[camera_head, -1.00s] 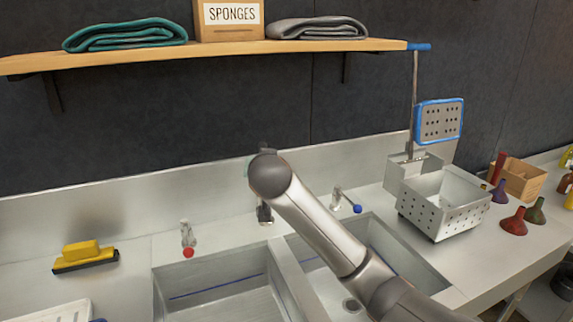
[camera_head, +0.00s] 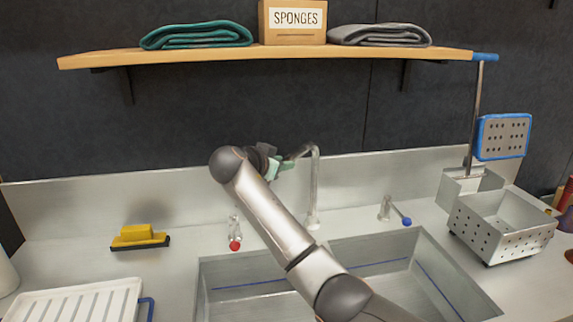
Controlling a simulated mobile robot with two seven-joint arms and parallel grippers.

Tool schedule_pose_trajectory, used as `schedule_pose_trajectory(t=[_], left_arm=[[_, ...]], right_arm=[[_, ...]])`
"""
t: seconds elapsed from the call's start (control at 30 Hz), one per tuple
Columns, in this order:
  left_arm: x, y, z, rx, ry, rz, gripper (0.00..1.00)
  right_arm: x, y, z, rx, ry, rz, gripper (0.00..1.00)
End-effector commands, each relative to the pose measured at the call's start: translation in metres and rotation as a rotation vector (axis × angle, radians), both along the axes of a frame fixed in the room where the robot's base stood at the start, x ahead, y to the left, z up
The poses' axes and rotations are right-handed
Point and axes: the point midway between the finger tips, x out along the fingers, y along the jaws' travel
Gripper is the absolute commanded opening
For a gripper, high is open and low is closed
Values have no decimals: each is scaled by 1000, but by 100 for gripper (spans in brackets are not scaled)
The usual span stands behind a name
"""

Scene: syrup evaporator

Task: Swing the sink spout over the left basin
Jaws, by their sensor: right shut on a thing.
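The sink spout (camera_head: 315,180) is a tall metal pipe standing behind the basins, and its bent top reaches to the left. My right gripper (camera_head: 284,164) is shut on the end of that bent top, left of the upright pipe. My right arm crosses the sink from the lower right and hides the middle of it, including the divider. The left basin (camera_head: 235,283) shows left of my arm, and the right basin (camera_head: 440,270) shows right of it. I cannot tell exactly how far the spout's end stands over either basin. My left gripper is out of view.
A red-tipped tap (camera_head: 235,236) and a blue-tipped tap (camera_head: 392,212) flank the spout. A perforated metal basket (camera_head: 500,225) stands right. A wooden shelf (camera_head: 265,54) hangs above.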

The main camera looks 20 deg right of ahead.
Motion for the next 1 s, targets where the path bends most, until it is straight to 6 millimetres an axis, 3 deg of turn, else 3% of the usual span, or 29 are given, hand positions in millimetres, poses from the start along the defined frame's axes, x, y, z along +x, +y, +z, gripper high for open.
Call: schedule_pose_trajectory(t=[0.57,0.6,0.83,1.0], left_arm=[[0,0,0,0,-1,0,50],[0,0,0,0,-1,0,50],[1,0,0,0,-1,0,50],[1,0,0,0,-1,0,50]], right_arm=[[3,2,-1,4,-1,-13,0],[4,2,-1,4,-2,-12,33],[3,2,-1,2,-1,-14,59],[3,2,0,2,0,-15,60]])
